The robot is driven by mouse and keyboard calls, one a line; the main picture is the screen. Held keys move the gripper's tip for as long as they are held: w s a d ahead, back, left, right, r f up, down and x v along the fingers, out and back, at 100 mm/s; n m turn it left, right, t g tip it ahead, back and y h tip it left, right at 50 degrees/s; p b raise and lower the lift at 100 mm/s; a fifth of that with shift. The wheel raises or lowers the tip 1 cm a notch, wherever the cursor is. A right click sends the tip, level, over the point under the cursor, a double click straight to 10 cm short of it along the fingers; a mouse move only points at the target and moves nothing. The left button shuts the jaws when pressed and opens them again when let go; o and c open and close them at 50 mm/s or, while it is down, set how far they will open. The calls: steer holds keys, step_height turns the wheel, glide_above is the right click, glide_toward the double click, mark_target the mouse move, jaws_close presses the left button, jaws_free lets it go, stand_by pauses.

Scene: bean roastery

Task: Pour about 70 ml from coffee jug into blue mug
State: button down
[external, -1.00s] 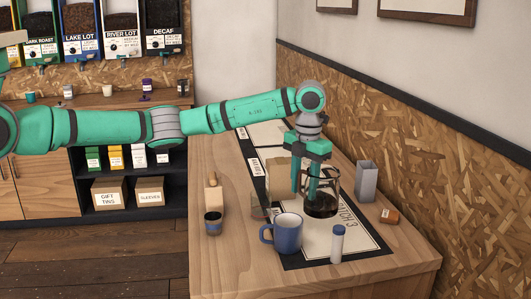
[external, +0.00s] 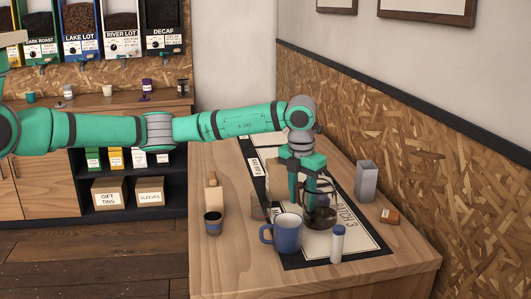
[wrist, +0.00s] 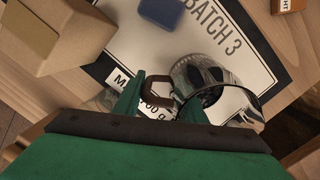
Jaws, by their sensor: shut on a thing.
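The coffee jug (external: 321,218) is clear glass with dark coffee and a dark rim. My gripper (external: 304,196) points down and is shut on its handle, which shows brown between the fingers in the wrist view (wrist: 158,90). The jug's round mouth (wrist: 215,85) is right of the handle there. The blue mug (external: 287,236) stands upright on the mat's near left edge, just left of and nearer than the jug. I cannot tell whether jug and mug touch, how far the jug tilts, or what is in the mug. No stream of coffee is visible.
A white bottle with a blue cap (external: 337,246) stands close in front of the jug. A grey container (external: 366,182) and a small orange-brown box (external: 389,216) are on the right. A cardboard box (wrist: 58,32) is behind.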

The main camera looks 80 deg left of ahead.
steer(key=shift+s+d+r+t+y, duration=0.15)
steer(key=shift+s+r+t+y, duration=0.15)
steer(key=shift+t, duration=0.25)
steer(key=shift+s+d+r+t+y, duration=0.1)
steer(key=shift+s+t+y, duration=0.05)
steer(key=shift+t+y, duration=0.35)
steer(key=shift+s+d+r+t+y, duration=0.2)
steer(key=shift+s+d+t+y, duration=0.25)
steer(key=shift+t, duration=0.4)
steer(key=r+t+y, duration=0.1)
steer(key=t, duration=0.1)
steer(key=r+t+y, duration=0.2)
steer(key=s+r+t+y, duration=0.1)
steer(key=t+y, duration=0.1)
steer(key=shift+d+r+t, duration=0.25)
steer(key=shift+r+t, duration=0.1)
steer(key=shift+t, duration=0.05)
steer(key=shift+s+d+r+t+y, duration=0.3)
steer(key=shift+s+r+t+y, duration=0.1)
steer(key=shift+r+t+y, duration=0.15)
steer(key=shift+t, duration=0.25)
